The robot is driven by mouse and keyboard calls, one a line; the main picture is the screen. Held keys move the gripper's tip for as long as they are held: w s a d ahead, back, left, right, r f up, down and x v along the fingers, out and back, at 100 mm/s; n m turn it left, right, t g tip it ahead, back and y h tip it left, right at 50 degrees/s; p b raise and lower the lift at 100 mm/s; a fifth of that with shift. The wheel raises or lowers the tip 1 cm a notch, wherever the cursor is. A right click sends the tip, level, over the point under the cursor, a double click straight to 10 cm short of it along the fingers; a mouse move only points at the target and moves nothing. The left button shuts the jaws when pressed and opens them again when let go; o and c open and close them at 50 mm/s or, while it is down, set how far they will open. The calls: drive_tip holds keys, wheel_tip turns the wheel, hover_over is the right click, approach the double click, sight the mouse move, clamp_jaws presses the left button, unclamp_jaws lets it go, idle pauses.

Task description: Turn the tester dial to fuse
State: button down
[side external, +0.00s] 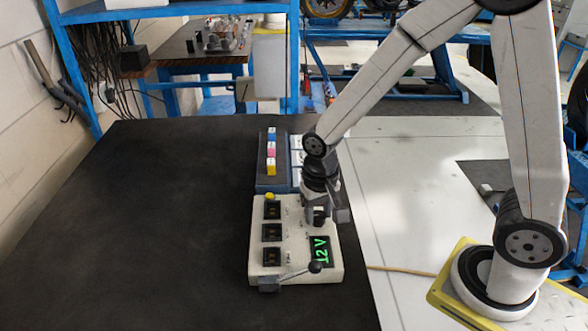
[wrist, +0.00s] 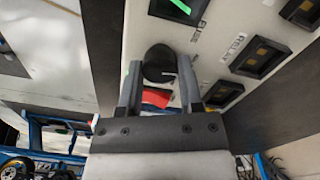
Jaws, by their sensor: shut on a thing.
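My gripper (side external: 319,217) points down over the tester's back right part. In the wrist view my gripper (wrist: 160,70) has one finger on each side of the dial and is shut on it. In the side view the gripper mostly hides the dial.
Several dark framed sockets (side external: 271,232) line the tester's left side, with a yellow button (side external: 269,196) behind them. A ball-ended lever (side external: 315,267) lies across the front. A blue rack (side external: 268,182) with coloured blocks stands behind. The mat (side external: 165,225) is clear to the left.

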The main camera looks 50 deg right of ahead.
sight(319, 215)
drive_tip(key=n, duration=0.4)
drive_tip(key=shift+n, duration=2)
drive_tip(key=shift+c, duration=1.2)
unclamp_jaws()
drive_tip(key=shift+r, duration=0.1)
drive_tip(key=shift+a+r, duration=0.1)
drive_tip(key=shift+r, duration=3.75)
drive_tip(key=shift+f, duration=0.1)
